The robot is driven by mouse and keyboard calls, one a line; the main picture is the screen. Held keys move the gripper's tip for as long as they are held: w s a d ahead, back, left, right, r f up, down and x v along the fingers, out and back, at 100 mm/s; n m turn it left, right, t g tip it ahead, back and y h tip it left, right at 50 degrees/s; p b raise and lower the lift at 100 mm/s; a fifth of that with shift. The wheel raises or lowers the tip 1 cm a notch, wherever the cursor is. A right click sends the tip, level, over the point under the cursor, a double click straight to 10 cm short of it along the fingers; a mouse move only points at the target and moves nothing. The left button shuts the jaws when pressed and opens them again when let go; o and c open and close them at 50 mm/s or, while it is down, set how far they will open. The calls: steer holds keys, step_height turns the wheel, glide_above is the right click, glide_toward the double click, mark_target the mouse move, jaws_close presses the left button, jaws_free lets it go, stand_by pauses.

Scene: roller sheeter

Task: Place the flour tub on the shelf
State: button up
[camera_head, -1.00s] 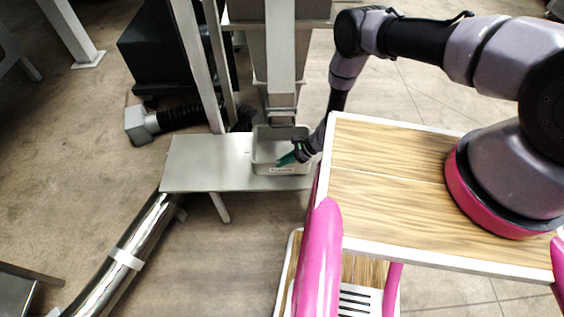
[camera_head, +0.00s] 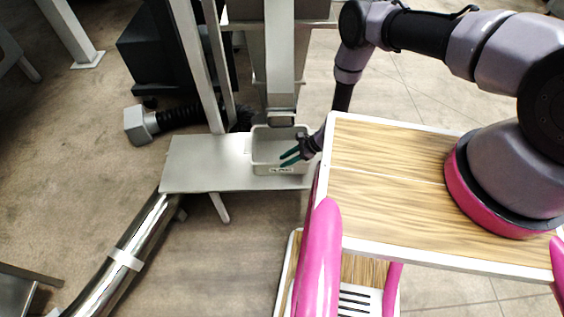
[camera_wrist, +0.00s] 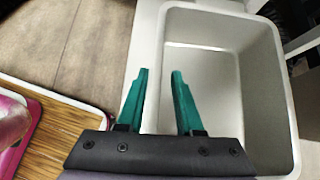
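The flour tub (camera_head: 279,170) is a pale grey, open-topped box with a small label on its front. It stands on the metal shelf (camera_head: 205,165), under the chute of the machine. In the wrist view the tub (camera_wrist: 268,85) fills the right side and looks empty inside. My gripper (camera_head: 287,159) is at the tub's right front part. I cannot tell whether either finger touches the tub.
A metal chute (camera_head: 281,65) comes down right behind the tub. Metal posts (camera_head: 200,65) rise behind the shelf on the left. My wood-topped base is close on the right. The left part of the shelf is bare. A shiny pipe (camera_head: 130,250) runs below it.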

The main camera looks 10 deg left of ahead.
steer(key=v, duration=0.9)
steer(key=shift+d+r, duration=0.2)
steer(key=shift+w+r, duration=0.1)
